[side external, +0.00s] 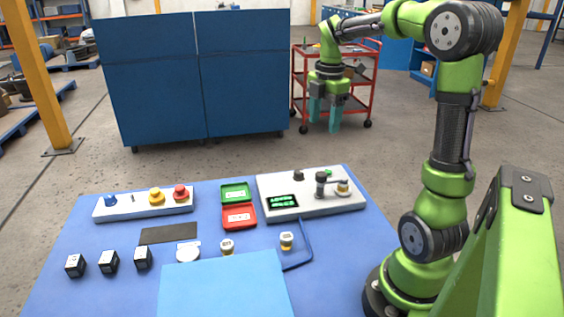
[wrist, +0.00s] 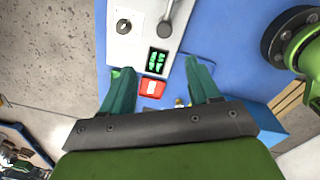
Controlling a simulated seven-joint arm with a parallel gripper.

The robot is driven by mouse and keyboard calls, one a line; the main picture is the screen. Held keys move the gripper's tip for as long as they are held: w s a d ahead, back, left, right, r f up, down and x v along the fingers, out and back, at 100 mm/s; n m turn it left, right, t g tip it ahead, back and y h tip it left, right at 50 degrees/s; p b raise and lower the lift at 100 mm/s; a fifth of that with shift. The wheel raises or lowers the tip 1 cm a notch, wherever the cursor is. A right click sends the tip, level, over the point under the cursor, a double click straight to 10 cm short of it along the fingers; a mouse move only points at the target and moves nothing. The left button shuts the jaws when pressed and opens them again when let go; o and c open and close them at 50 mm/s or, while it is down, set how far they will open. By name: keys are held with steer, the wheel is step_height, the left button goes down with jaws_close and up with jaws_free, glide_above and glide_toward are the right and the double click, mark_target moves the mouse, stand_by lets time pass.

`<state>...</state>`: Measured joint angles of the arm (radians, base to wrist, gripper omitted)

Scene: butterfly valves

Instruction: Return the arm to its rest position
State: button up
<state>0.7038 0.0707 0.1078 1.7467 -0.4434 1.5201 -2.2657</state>
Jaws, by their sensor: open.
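My green arm stands at the right of the side external view. My gripper (side external: 325,115) has two teal fingers pointing down, and hangs in the air above and behind the far edge of the blue table (side external: 100,235). The fingers are apart with nothing between them. In the wrist view my gripper (wrist: 158,88) also shows open, with the table below it. A white control panel (side external: 300,208) with a green display, a black knob and a lever valve (side external: 322,183) lies at the table's far right. The panel also shows in the wrist view (wrist: 125,48).
A white box with blue, yellow and red buttons (side external: 145,204) lies at the far left. Green (side external: 235,193) and red (side external: 239,216) blocks, several black cubes (side external: 109,262) and a light blue box (side external: 225,285) are on the table. Blue cabinets (side external: 195,75) and a red cart (side external: 365,75) stand behind.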

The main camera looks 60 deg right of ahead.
steer(key=s+a+m+t+y, duration=0.1)
steer(key=s+a+m+t, duration=0.2)
steer(key=a+m, duration=0.6)
steer(key=s+a+m+t+y, duration=0.1)
steer(key=s+a+m+t, duration=0.2)
steer(key=a+m, duration=0.6)
steer(key=a, duration=0.6)
steer(key=shift+s+t, duration=0.3)
steer(key=shift+s, duration=0.05)
steer(key=shift+c, duration=0.2)
